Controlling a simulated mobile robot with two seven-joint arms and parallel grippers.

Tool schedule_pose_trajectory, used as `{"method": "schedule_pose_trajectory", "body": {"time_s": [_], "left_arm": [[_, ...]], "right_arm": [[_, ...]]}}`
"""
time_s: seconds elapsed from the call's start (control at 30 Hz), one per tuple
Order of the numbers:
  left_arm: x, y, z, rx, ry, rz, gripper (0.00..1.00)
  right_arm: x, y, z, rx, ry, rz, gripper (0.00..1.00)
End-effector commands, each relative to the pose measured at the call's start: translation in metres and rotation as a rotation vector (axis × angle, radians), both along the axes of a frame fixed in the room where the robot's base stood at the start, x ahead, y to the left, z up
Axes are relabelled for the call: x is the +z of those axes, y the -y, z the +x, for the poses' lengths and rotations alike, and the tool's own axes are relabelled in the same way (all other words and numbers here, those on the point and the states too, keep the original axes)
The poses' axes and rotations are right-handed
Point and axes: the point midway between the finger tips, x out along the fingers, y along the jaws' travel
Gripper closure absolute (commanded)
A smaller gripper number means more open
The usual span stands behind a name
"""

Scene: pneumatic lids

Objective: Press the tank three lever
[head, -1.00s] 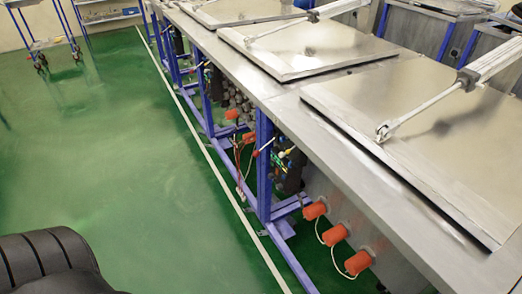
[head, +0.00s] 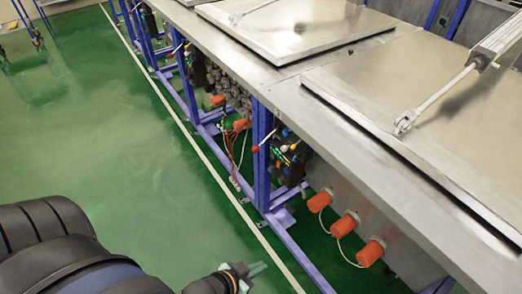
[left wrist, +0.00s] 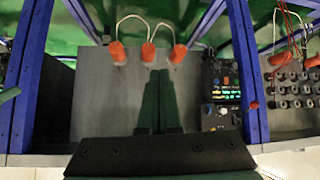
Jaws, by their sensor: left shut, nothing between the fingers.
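A lever with a red knob (head: 256,149) sticks out by a blue post under the edge of the steel bench. A red knob (left wrist: 254,105) also shows in the left wrist view, right of the fingers beside a valve panel. I cannot tell which tank number it belongs to. My left gripper (head: 257,269) is low over the green floor, in front of the bench and apart from the lever. Its dark fingers (left wrist: 159,98) are shut and empty in the left wrist view, before a grey tank wall. My right gripper is out of view.
Flat steel lids (head: 440,95) lie on the bench top (head: 300,105), with a piston rod (head: 435,100) on the near one. Orange plugs (head: 345,224) with white cables jut from the tank side.

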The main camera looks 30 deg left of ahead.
Motion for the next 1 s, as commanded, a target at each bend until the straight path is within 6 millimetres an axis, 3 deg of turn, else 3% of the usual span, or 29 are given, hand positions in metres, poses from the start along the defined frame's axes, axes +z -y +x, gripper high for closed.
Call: {"method": "schedule_pose_trajectory", "body": {"time_s": [0.23, 0.37, 0.5, 0.67, 0.8, 0.9, 1.0], "left_arm": [[0.0, 0.0, 0.0, -0.001, 0.0, -0.001, 1.0], [-0.006, -0.002, 0.007, -0.018, 0.016, 0.034, 1.0], [-0.024, -0.024, 0.055, -0.115, 0.127, 0.256, 1.0], [-0.031, -0.067, 0.141, -0.265, 0.293, 0.722, 1.0], [-0.015, -0.103, 0.203, -0.345, 0.368, 1.127, 1.0], [0.001, -0.121, 0.232, -0.374, 0.381, 1.35, 1.0], [0.015, -0.134, 0.249, -0.388, 0.377, 1.496, 1.0]], "right_arm": [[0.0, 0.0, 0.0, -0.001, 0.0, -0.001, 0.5], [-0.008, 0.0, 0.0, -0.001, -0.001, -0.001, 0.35], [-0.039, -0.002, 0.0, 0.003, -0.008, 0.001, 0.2], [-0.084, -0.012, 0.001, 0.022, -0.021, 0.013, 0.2], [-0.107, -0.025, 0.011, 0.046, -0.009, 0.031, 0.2], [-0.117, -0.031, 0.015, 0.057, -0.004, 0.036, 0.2], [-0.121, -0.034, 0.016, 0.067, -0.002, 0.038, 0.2]]}}
